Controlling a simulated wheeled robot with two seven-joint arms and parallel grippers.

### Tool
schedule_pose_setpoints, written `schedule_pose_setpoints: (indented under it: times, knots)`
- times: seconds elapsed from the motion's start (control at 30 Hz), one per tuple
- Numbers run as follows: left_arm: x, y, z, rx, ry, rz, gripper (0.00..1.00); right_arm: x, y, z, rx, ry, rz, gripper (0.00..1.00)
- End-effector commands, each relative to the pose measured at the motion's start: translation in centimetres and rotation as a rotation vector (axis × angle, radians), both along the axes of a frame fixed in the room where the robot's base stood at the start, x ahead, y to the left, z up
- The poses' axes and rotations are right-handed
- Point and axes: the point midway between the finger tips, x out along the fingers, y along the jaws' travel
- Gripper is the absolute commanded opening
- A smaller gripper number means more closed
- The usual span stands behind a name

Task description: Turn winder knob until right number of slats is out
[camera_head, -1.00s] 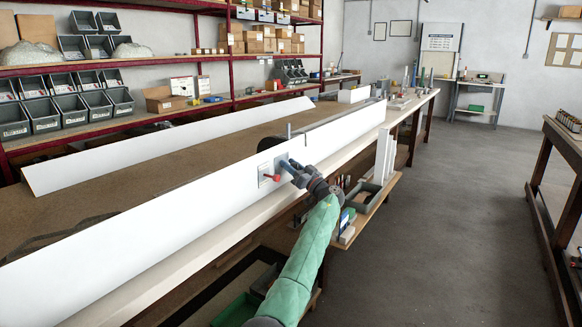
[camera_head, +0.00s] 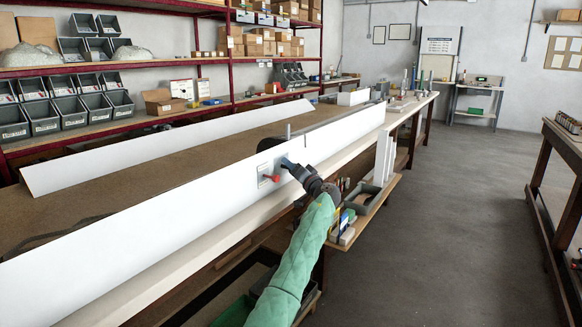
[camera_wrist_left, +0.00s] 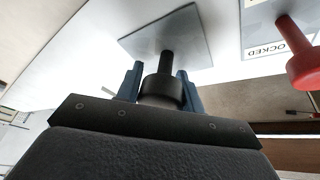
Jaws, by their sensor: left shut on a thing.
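The winder knob (camera_wrist_left: 162,90) is a black cylinder on a dark shaft, which comes out of a square grey plate (camera_wrist_left: 190,38) in the left wrist view. My left gripper (camera_wrist_left: 160,82) has its blue fingers shut on the knob, one on each side. In the head view, my left gripper (camera_head: 287,163) is at the front face of the long white profile (camera_head: 150,222), and the knob is hidden by it. A dark rounded part (camera_head: 268,143) shows behind the profile's top edge. I cannot make out separate slats or count them. My right gripper is out of view.
A red knob (camera_head: 272,178) sits just left of my left gripper; it also shows in the left wrist view (camera_wrist_left: 304,66), beside a label ending in "OCKED". A second white profile (camera_head: 160,148) lies behind on the bench. The floor to the right is clear.

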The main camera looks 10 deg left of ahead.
Motion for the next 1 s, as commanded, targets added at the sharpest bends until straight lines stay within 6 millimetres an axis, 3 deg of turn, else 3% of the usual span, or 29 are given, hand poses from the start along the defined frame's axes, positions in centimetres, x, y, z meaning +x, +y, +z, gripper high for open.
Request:
schedule_pose_setpoints:
  times: [0.57, 0.6, 0.67, 1.0]
  knots:
    - [0.02, -0.08, -0.02, 0.013, 0.037, -0.001, 0.15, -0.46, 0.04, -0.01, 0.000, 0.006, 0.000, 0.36]
    - [0.03, -0.07, -0.02, 0.013, 0.037, -0.001, 0.43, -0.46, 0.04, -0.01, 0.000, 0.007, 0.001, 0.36]
    - [0.03, -0.07, -0.02, 0.013, 0.036, -0.001, 0.55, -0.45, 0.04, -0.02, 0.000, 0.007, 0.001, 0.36]
    - [-0.09, -0.20, -0.09, 0.013, 0.036, 0.000, 0.58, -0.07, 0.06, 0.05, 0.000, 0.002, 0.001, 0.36]
